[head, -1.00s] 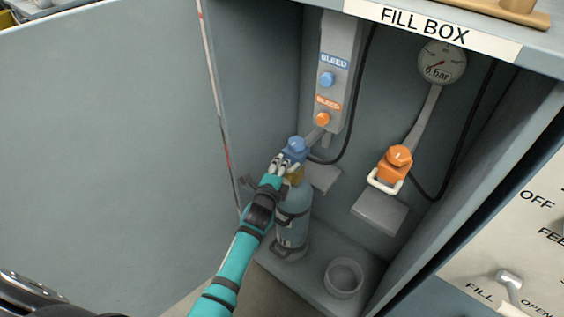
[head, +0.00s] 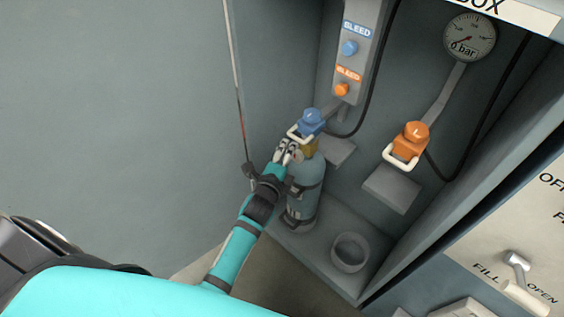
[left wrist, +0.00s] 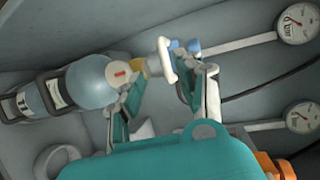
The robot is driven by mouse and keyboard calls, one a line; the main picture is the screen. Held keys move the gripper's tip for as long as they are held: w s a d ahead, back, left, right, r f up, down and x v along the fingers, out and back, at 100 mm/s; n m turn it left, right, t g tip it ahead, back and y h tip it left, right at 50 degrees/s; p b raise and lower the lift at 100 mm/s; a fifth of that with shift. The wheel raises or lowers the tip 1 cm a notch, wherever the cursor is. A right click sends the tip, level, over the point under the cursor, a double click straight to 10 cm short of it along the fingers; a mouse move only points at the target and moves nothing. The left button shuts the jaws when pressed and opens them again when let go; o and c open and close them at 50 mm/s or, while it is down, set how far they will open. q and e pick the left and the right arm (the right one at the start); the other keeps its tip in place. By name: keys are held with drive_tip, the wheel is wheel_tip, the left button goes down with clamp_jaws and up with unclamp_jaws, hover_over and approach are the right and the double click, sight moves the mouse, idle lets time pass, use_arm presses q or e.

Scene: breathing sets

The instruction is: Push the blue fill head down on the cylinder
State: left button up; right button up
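The blue fill head (head: 312,120), with a cream handle (head: 296,133), sits over the brass valve (head: 309,149) of the grey-blue cylinder (head: 303,178). The cylinder stands upright, strapped, inside the fill box. I cannot tell how fully the head is seated. My left gripper (head: 287,150) is just left of and below the handle, with fingers apart. In the left wrist view the cream handle (left wrist: 166,62) lies near the open fingertips (left wrist: 160,76), the blue head (left wrist: 188,46) is partly hidden by a finger, and the cylinder (left wrist: 88,82) is at left. My right gripper is out of view.
An orange fill head (head: 410,138) hangs over a grey shelf block (head: 391,189) at right. A 0 bar gauge (head: 470,37), two BLEED knobs (head: 349,48) and a dark hose are on the back. An empty round holder (head: 350,253) is on the floor.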

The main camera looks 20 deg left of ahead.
use_arm(q)
drive_tip(key=s, duration=0.5)
drive_tip(key=shift+d+r, duration=0.15)
drive_tip(key=shift+r, duration=0.25)
drive_tip(key=s+d+f+n+g+h+p, duration=0.1)
drive_tip(key=s+f+n+g, duration=0.35)
drive_tip(key=f, duration=0.75)
drive_tip(key=s+d+f+n+g+p, duration=0.1)
drive_tip(key=s+f+n+g+p, duration=0.1)
drive_tip(key=s+f, duration=0.8)
drive_tip(key=s+a+f+n+g, duration=0.2)
drive_tip(key=s+f, duration=0.4)
drive_tip(key=s, duration=0.3)
drive_tip(key=s+a+f+n+g+p, duration=0.1)
drive_tip(key=s+a+f+n+g, duration=0.1)
drive_tip(key=s+f, duration=0.4)
drive_tip(key=s+a+f+n+g+p, duration=0.1)
drive_tip(key=s+f+n+g, duration=0.3)
drive_tip(key=s, duration=1)
wheel_tip(320, 180, down, 2)
drive_tip(key=shift+s+a+n, duration=0.2)
drive_tip(key=shift+a+n, duration=0.2)
drive_tip(key=shift+n, duration=0.25)
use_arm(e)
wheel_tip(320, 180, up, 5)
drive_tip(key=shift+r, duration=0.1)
